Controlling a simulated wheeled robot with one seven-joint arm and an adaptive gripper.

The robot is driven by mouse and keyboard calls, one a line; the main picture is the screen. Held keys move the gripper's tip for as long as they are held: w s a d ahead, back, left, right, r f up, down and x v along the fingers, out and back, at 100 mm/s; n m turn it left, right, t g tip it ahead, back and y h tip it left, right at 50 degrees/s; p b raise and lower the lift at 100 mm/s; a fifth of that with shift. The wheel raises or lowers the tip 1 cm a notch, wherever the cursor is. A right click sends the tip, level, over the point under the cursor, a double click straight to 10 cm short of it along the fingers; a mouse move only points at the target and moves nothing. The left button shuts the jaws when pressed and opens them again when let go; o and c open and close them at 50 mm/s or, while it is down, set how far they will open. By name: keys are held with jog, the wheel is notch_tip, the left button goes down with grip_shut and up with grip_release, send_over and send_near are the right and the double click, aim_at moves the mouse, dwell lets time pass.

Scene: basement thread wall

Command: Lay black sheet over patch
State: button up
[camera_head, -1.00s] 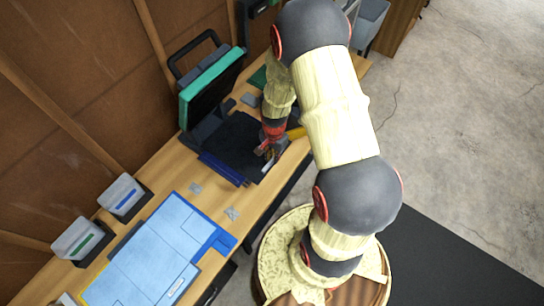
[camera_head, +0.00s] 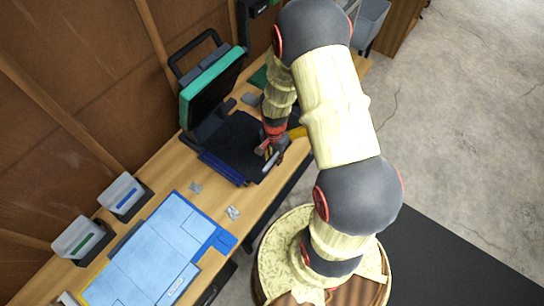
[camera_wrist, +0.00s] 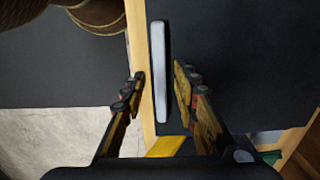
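The press (camera_head: 212,85) stands open on the bench, its green-topped upper part tilted back. Its lower bed (camera_head: 235,140) is dark. I cannot clearly tell a black sheet from the bed, and no patch is distinguishable. My gripper (camera_head: 268,152) is low at the bed's right front edge. In the wrist view my gripper (camera_wrist: 158,85) has its fingers apart on either side of a pale grey bar (camera_wrist: 158,70), with a gap visible on both sides. A broad dark surface (camera_wrist: 240,60) lies right of the bar; whether it is the sheet or the bed is unclear.
A blue panel mat (camera_head: 150,250) covers the bench (camera_head: 255,205) at the lower left. Two clear bins (camera_head: 120,190) stand along the wall. Small grey plates (camera_head: 233,212) lie in front of the press. A yellow item (camera_head: 297,132) is right of my gripper.

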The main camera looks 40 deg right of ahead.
jog(key=s+a+r+n+t, duration=0.1)
jog(key=a+r+n, duration=0.2)
jog(key=r, duration=1.1)
jog(key=a+r+n+t, duration=0.2)
jog(key=a+r+n, duration=0.1)
jog(key=r, duration=1.2)
jog(key=s+a+r+n+t, duration=0.1)
jog(key=s+a+r+n, duration=0.2)
jog(key=s+r+n, duration=0.1)
jog(key=s+a+r+n+t, duration=0.1)
jog(key=s+a+r+n, duration=0.2)
jog(key=s+r, duration=0.4)
notch_tip(320, 180, up, 2)
jog(key=shift+r+n+t, duration=0.1)
jog(key=shift+n+t, duration=0.2)
jog(key=shift+n, duration=0.2)
jog(key=shift+s+a, duration=0.1)
